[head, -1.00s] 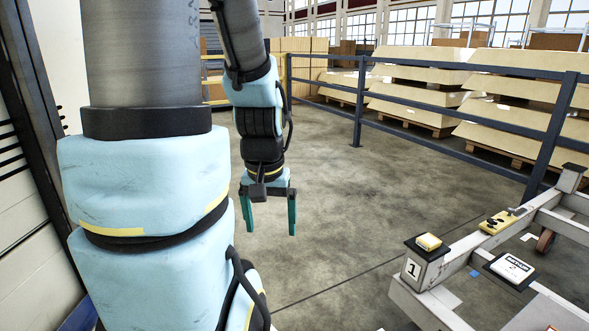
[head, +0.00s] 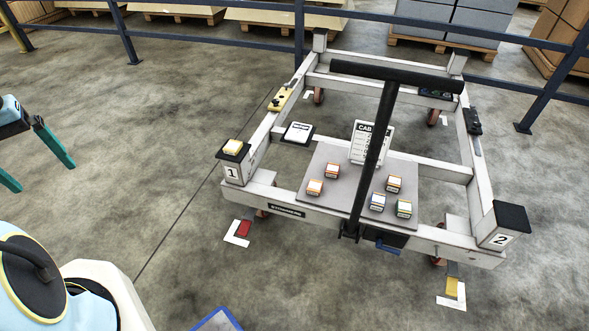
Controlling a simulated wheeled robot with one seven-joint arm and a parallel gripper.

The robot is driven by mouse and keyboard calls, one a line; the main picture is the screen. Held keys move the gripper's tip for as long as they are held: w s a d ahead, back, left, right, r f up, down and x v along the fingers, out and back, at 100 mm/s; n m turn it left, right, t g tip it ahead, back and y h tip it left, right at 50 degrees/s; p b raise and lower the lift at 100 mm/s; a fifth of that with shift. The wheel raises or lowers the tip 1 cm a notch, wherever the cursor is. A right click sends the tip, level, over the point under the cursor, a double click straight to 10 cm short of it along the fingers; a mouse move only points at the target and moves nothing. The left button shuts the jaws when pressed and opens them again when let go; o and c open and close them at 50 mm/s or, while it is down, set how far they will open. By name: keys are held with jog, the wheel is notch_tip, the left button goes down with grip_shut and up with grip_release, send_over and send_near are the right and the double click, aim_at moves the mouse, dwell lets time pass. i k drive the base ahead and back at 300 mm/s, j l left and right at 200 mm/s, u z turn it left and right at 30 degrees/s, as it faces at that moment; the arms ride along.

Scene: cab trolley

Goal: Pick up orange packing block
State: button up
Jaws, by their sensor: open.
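Small packing blocks with pale tops stand on a grey board (head: 345,200) on the white trolley frame. Three have orange-looking sides: one at the board's left (head: 314,188), one behind it (head: 332,171), and one right of the black pole (head: 394,185). I cannot tell which of these the task means.
A black T-shaped handle (head: 385,110) rises over the board. A white card (head: 371,143) stands behind it. Clear floor lies between gripper and trolley.

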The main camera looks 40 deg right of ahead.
aim_at(314, 188)
jog(key=k+l+z, duration=0.1)
jog(key=k+l, duration=0.35)
jog(key=l, duration=0.25)
jog(key=k+l+z, duration=0.15)
jog(key=k+l, duration=0.3)
jog(key=l, duration=0.25)
jog(key=k+l+z, duration=0.15)
jog(key=l, duration=0.25)
jog(key=k+l+z, duration=0.1)
jog(key=k+l, duration=0.15)
jog(key=l, duration=0.15)
